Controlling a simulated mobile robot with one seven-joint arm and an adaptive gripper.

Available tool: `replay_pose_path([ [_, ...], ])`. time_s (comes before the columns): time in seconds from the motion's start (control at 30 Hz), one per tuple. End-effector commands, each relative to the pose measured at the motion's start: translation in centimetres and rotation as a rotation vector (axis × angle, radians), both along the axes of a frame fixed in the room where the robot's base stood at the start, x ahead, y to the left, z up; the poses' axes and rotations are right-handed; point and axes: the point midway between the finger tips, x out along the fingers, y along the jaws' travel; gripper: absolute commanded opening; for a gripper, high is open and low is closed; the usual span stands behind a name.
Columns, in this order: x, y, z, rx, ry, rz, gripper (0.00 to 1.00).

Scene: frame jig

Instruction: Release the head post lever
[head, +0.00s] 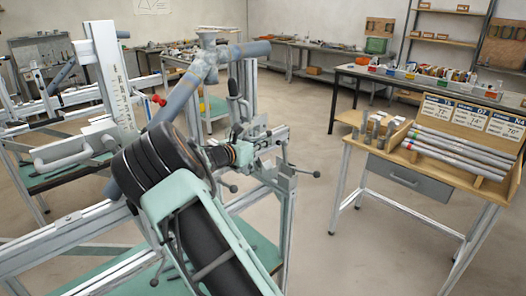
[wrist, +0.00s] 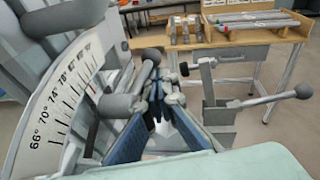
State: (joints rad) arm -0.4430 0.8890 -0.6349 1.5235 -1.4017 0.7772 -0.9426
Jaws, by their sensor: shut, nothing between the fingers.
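In the wrist view, my gripper (wrist: 165,100) points away between grey ball-ended levers, its fingers together and nothing visible between them. One lever (wrist: 147,62) stands just left of the fingertips, and a ball-ended handle (wrist: 120,106) is nearer, on the left. Another lever (wrist: 262,102) extends right to a grey ball. I cannot tell which is the head post lever, nor whether the fingers touch one. A curved white angle scale (wrist: 62,100) is at left. In the head view, the jig's levers (head: 303,173) show beyond my arm, and my gripper blends into the metal parts.
A bicycle frame tube (head: 183,92) rises across the jig, near a white ruled upright (head: 117,88). A wooden-topped table (head: 410,150) with tubes and blocks stands to the right. Open floor (head: 310,225) lies between the jig and that table.

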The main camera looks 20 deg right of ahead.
Motion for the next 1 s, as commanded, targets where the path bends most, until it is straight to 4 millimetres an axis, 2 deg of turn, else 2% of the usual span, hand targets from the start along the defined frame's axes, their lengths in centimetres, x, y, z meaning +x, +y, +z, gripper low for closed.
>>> replay_pose_path([
  [0.47, 0.2, 0.0, 0.9, -0.133, -0.047, 0.005, 0.00],
  [1.0, 0.3, 0.1, 1.4, -0.128, -0.048, 0.007, 0.00],
])
